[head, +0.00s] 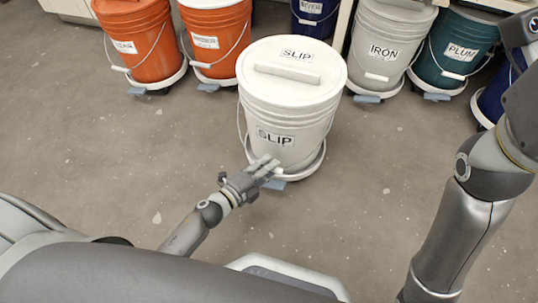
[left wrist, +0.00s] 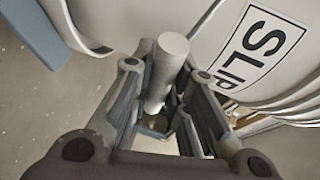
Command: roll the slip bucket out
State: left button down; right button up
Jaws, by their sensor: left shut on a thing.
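The slip bucket (head: 290,105) is off-white with a lid and two SLIP labels. It stands upright on a round white wheeled base (head: 312,165) on the floor, in front of the row of other buckets. My left gripper (head: 266,168) is low at the bucket's front, shut on the white grip of its wire handle. In the left wrist view the grip (left wrist: 167,70) sits between the two fingers, close to the bucket wall with its SLIP label (left wrist: 262,45). My right arm shows at the right of the head view, but its gripper is not visible.
Behind stand orange buckets (head: 140,40) at the left, a grey IRON bucket (head: 385,50) and a teal PLUM bucket (head: 455,50) at the right, with blue buckets partly seen. Bare concrete floor (head: 100,150) is free at the left and front.

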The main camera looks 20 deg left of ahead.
pick_arm(q)
jog(key=shift+s+d, duration=0.1)
jog(key=shift+s, duration=0.8)
jog(key=c, duration=1.4)
grip_release()
jog(key=shift+s, duration=0.1)
jog(key=v, duration=1.2)
